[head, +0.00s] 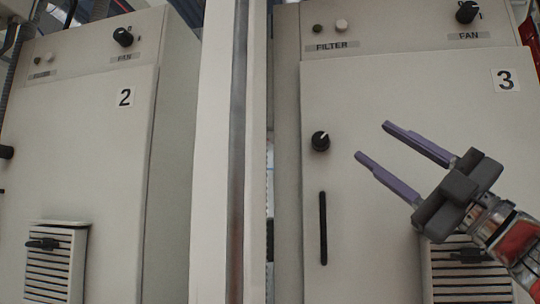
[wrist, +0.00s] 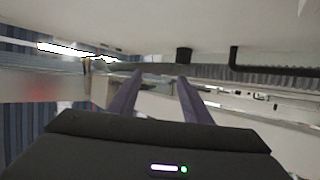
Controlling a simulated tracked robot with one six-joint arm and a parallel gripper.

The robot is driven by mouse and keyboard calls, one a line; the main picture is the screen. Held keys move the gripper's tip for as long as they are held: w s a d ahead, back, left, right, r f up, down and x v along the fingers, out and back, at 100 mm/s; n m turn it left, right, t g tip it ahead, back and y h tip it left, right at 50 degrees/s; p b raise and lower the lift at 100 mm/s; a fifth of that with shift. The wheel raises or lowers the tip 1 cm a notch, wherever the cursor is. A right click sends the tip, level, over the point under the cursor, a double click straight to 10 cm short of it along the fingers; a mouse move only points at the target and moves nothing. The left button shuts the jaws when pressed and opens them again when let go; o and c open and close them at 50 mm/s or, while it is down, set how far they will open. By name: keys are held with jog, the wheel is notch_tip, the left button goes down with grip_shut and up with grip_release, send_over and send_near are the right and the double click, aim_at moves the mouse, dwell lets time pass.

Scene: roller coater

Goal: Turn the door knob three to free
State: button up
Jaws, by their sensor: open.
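Cabinet three (head: 400,90), with a white "3" label (head: 505,79), stands on the right in the head view. Its black round door knob (head: 320,141) sits near the door's left edge, its white mark pointing up and right. My gripper (head: 372,140) is open and empty, its two purple fingers pointing left towards the knob and apart from it. In the wrist view my fingers (wrist: 160,78) are spread, and a dark stub that looks like the knob (wrist: 184,54) projects from the pale door surface beyond the fingertips.
A vertical black handle (head: 323,228) is below the knob. Above are a fan knob (head: 467,12) and filter buttons (head: 341,25). A louvred vent (head: 470,275) is partly behind my arm. Cabinet two (head: 80,150) stands left, past a pale post (head: 220,150).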

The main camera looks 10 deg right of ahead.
aim_at(327, 146)
jog(key=w+a, duration=0.2)
jog(key=w, duration=0.1)
jog(key=w+a, duration=0.3)
jog(key=shift+a, duration=0.25)
jog(key=shift+x, duration=1)
jog(key=shift+w+a+r, duration=0.25)
jog(key=shift+w+r, duration=0.05)
jog(key=shift+w, duration=0.05)
jog(key=shift+c, duration=0.6)
jog(key=c, duration=0.9)
jog(key=shift+c, duration=0.2)
